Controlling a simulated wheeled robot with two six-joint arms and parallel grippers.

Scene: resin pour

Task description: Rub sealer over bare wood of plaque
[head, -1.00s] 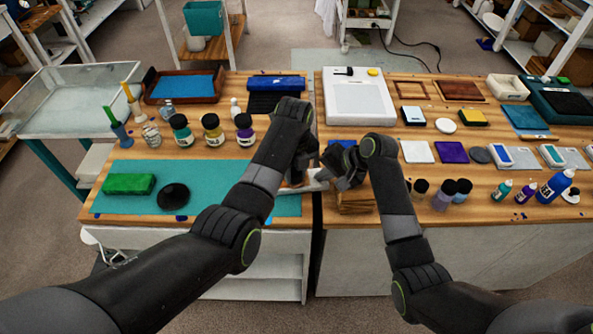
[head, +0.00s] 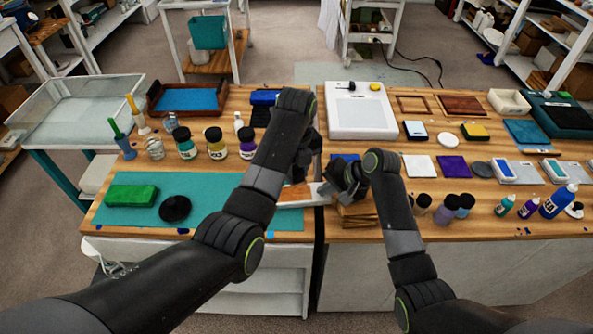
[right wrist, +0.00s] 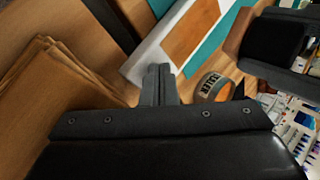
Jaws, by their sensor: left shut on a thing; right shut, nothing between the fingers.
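The plaque, a brown wood panel with a white border, lies at the front right of the teal mat. Its wood (head: 293,194) and white end (head: 319,194) show in the head view, and its wood (right wrist: 191,32) shows larger in the right wrist view. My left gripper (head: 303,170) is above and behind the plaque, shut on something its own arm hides. My right gripper (head: 330,189) is shut and empty at the plaque's right end; its closed fingers show in the right wrist view (right wrist: 158,84). A small labelled round container (right wrist: 212,87) is close to them.
A stack of brown sheets (head: 358,216) stands just right of the plaque, beside my right gripper. A green block (head: 131,196) and a black round pad (head: 175,208) lie on the teal mat (head: 220,217). Several jars (head: 217,143) stand behind it. Bottles (head: 558,202) stand at the right.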

